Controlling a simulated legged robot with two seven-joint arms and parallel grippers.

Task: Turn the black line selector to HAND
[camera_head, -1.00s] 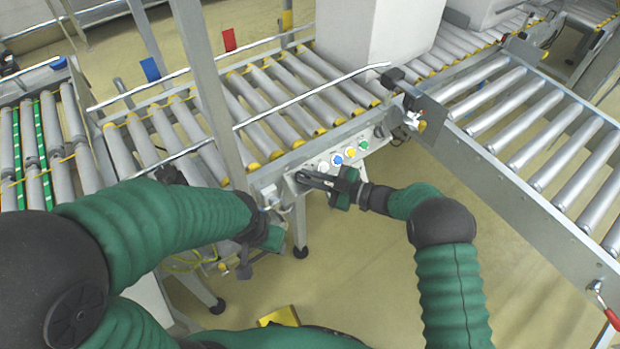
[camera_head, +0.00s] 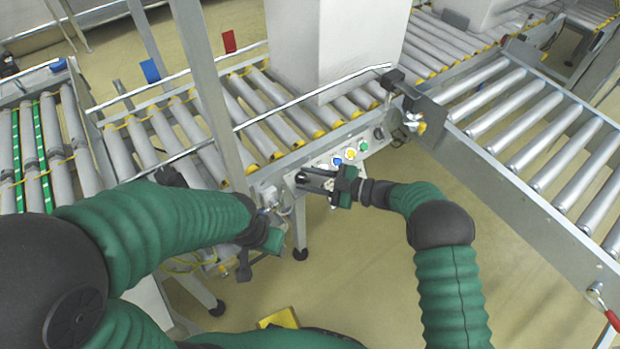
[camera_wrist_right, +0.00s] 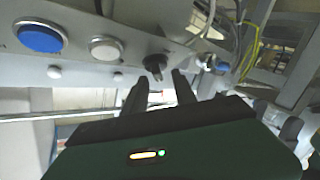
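The black selector (camera_wrist_right: 155,66) is a small dark knob on the grey control panel (camera_wrist_right: 120,18) in the right wrist view. Its pointer setting cannot be read. In the head view the selector (camera_head: 301,177) is at the panel's left end. My right gripper (camera_head: 317,180) is open there, with its fingertips at the selector. In the right wrist view the open fingers (camera_wrist_right: 157,83) stand on either side of the knob, with gaps. My left gripper (camera_head: 258,250) hangs left of the panel, partly hidden by its arm; its fingers are unclear.
White, blue, yellow and green buttons (camera_head: 350,154) run along the panel right of the selector. A large white box (camera_head: 335,45) stands on the roller conveyor (camera_head: 185,125) behind. A metal post (camera_head: 205,80) rises at left. Open floor lies at front right.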

